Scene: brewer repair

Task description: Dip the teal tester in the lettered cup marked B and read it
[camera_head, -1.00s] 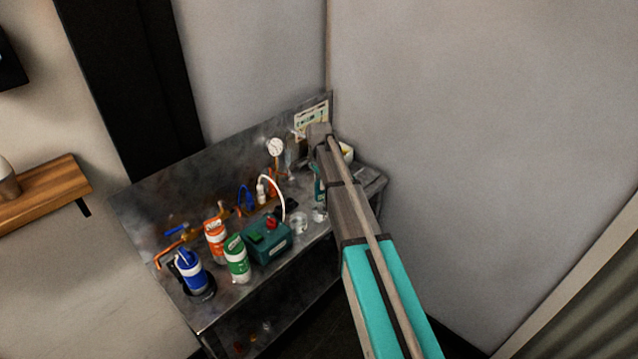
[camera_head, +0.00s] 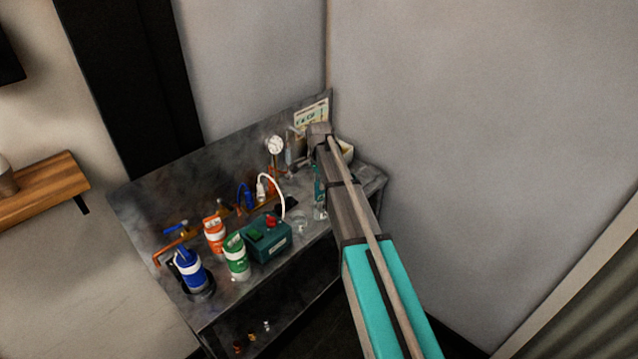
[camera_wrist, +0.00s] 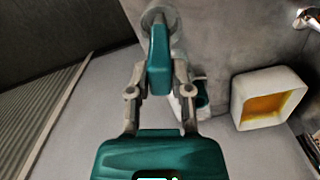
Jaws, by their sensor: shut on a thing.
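The teal tester (camera_wrist: 158,48) is held upright between the two fingers of my gripper (camera_wrist: 160,72) in the wrist view. Its far end overlaps a round grey, cup-like shape (camera_wrist: 150,17) at the top; I cannot tell if the end is inside it. In the head view the tester (camera_head: 318,178) shows as a thin teal strip left of my arm. A small clear cup (camera_head: 320,212) is right below it, and another clear cup (camera_head: 299,223) stands to the left. No letters on the cups are readable. My arm hides most of the gripper in the head view.
A white square tray with yellow inside (camera_wrist: 238,100) lies to the right in the wrist view. On the metal bench (camera_head: 225,292) stand a dark teal box (camera_head: 268,245), a green-and-white can (camera_head: 236,257), an orange can and a blue one. A pressure gauge (camera_head: 275,145) stands behind.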

